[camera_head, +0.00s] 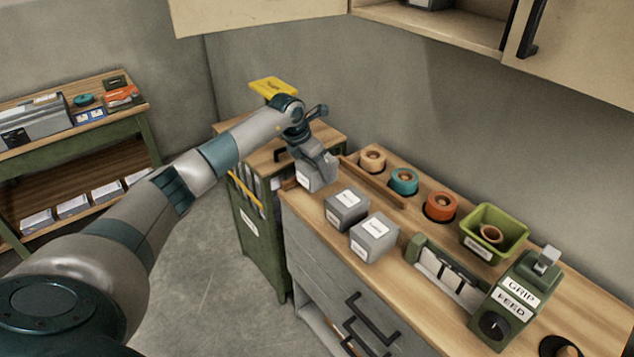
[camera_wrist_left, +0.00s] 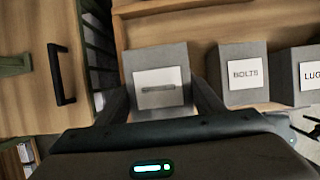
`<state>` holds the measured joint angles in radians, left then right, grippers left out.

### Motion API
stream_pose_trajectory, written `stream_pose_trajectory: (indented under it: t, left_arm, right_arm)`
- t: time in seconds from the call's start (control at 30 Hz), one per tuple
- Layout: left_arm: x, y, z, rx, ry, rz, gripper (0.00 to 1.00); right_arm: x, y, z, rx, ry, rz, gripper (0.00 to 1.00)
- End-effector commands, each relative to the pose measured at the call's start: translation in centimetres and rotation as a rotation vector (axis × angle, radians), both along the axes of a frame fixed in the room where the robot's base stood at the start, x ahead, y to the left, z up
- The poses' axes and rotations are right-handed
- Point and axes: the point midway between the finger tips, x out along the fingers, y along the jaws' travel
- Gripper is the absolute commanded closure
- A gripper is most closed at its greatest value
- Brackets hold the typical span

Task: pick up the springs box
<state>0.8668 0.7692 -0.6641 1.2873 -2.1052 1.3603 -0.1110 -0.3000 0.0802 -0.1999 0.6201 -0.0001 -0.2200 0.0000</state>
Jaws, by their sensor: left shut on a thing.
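A grey box (camera_head: 318,177) stands at the far left end of the wooden counter, under my left gripper (camera_head: 313,163). In the left wrist view the same grey box (camera_wrist_left: 158,108) sits between my two fingers, with a white label bearing a grey mark I cannot read as a word. My left gripper is shut on this box. I cannot tell whether the box is raised off the counter. A grey box labelled BOLTS (camera_wrist_left: 243,88) is beside it to the right, apart from it. My right gripper is not in view.
Another grey box, labelled LUG with the rest cut off (camera_wrist_left: 305,80), follows to the right. Several tape rolls (camera_head: 404,181), a green bin (camera_head: 494,222) and a green GRIP/FEED device (camera_head: 508,300) line the counter. A green cabinet (camera_head: 258,232) stands left; an open cupboard (camera_head: 440,25) hangs above.

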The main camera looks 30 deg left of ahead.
Motion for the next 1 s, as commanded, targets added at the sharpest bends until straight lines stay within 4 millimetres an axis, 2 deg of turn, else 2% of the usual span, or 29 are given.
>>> stream_pose_trajectory:
  t: [0.03, 0.2, 0.33, 1.0]
  left_arm:
    - [0.1, 0.0, 0.7, 0.001, -0.005, -0.001, 0.67]
    - [0.1, 0.0, 3.3, 0.001, -0.003, 0.000, 0.67]
    - [0.1, 0.0, 4.5, 0.000, -0.002, -0.002, 0.67]
    - [0.0, 0.0, 4.9, -0.001, 0.000, 0.000, 0.67]
  right_arm:
    - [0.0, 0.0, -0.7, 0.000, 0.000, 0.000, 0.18]
    - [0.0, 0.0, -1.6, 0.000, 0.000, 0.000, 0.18]
    - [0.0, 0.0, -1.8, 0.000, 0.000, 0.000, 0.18]
    - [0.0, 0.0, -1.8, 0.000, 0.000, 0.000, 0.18]
